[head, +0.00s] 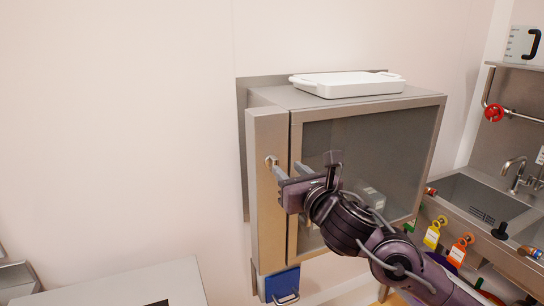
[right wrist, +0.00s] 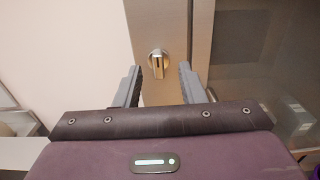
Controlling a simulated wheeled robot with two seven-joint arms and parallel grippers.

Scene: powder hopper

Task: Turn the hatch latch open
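The hatch latch (right wrist: 158,63) is a small round metal knob with a dark slot, on the narrow metal strip at the left of the cabinet front. In the head view the latch (head: 271,161) shows just beyond my fingertips. My right gripper (head: 285,170) points at the strip; in the right wrist view its two fingers (right wrist: 158,78) are open, one on each side below the latch, with nothing between them. Whether the fingers touch the strip I cannot tell. The hatch (head: 375,135) has a metal frame and a dark glass pane, and looks shut. My left gripper is not in view.
A white tray (head: 345,84) lies on top of the cabinet. A blue container (head: 283,282) with a handle is below it. At right are a sink (head: 480,200), a red valve wheel (head: 493,113) and coloured tags (head: 432,236). A grey surface (head: 120,290) is at lower left.

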